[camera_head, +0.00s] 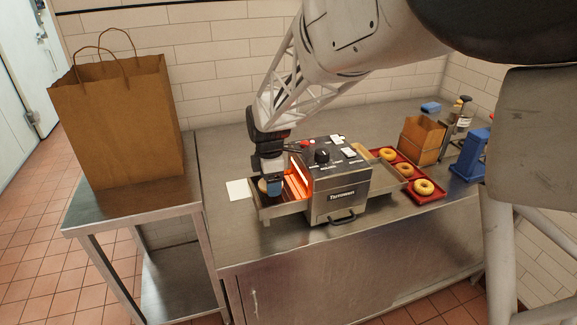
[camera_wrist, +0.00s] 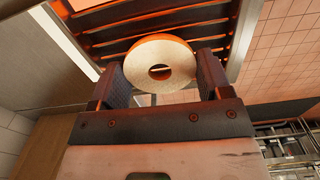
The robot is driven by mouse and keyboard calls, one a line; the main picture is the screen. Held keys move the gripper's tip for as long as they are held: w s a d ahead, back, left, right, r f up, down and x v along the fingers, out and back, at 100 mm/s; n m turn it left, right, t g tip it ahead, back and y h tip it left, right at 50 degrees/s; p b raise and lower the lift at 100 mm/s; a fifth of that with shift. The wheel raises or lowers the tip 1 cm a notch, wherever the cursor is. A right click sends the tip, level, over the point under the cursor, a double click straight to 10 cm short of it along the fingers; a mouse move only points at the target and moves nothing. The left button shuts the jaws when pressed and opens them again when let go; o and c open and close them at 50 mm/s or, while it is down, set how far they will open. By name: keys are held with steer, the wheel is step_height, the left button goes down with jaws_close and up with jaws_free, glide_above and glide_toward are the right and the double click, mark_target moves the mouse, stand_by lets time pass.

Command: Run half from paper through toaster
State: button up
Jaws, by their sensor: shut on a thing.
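The toaster (camera_head: 338,190) is a steel box on the counter with a glowing orange opening on its left side and a tray at that opening (camera_head: 283,211). My gripper (camera_head: 270,187) is at this opening, over the tray. In the wrist view my gripper (camera_wrist: 160,84) is shut on a bagel half (camera_wrist: 150,50), with one finger on each side of it. The half's pale face with its hole shows, and dark slats lie beyond it. The white paper (camera_head: 238,190) lies on the counter left of the toaster, with nothing visible on it.
A red tray (camera_head: 432,198) with several bagels sits right of the toaster. Behind it are a brown box (camera_head: 421,139), bottles (camera_head: 465,113) and a blue device (camera_head: 471,155). A large paper bag (camera_head: 118,120) stands on the left table.

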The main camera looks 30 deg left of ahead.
steer(key=shift+f, duration=0.3)
steer(key=o, duration=0.9)
steer(key=shift+o, duration=0.2)
steer(key=shift+r, duration=0.15)
step_height(320, 180, up, 7)
stand_by(0.6)
